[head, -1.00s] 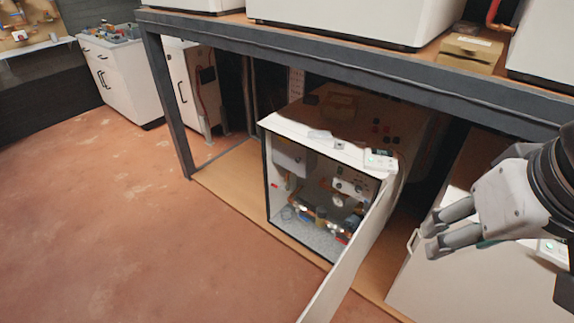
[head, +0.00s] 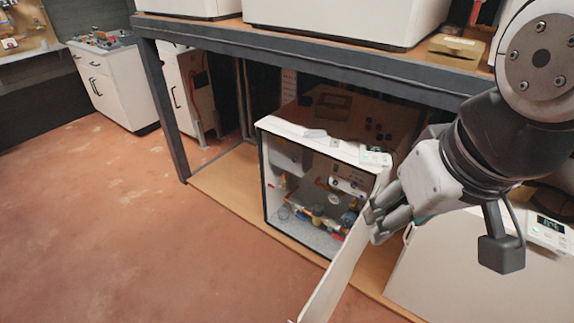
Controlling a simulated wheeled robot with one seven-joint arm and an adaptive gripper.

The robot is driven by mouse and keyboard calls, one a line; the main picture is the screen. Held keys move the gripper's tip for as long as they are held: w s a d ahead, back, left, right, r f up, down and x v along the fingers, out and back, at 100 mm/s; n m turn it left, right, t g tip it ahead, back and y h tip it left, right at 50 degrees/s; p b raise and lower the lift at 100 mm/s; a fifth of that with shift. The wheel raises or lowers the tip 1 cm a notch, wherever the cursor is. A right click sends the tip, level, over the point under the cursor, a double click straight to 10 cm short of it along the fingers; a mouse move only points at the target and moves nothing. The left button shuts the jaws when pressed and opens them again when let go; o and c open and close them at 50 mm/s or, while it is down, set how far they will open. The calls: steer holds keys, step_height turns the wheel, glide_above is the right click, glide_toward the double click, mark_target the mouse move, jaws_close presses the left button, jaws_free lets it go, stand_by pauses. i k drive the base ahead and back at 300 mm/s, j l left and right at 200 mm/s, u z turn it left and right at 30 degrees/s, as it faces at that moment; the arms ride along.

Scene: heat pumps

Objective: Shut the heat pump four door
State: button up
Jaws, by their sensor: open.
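The open heat pump (head: 281,226) is a white box on the lower wooden shelf, with pipes, valves and gauges showing inside. Its white door (head: 336,277) is hinged on the right and stands swung out toward me. My gripper (head: 375,220) is at the outer, right-hand side of the door, near its upper part by the hinge side. The fingers are open and hold nothing. They overlap the door's edge in the picture, and I cannot tell whether they touch it.
A dark metal frame (head: 300,62) carries an upper shelf with white units above. Another white unit (head: 455,262) with a display stands at right, close to the door. White cabinets (head: 118,88) stand at back left. The red floor (head: 120,240) at left is clear.

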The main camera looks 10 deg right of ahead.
mark_target(321, 305)
steer(key=l+u, duration=0.45)
steer(key=l, duration=0.3)
steer(key=k+j+u, duration=0.4)
steer(key=j+u, duration=0.15)
steer(key=j, duration=0.15)
steer(key=k+j+u, duration=0.15)
steer(key=j+u, duration=0.15)
steer(key=j, duration=0.1)
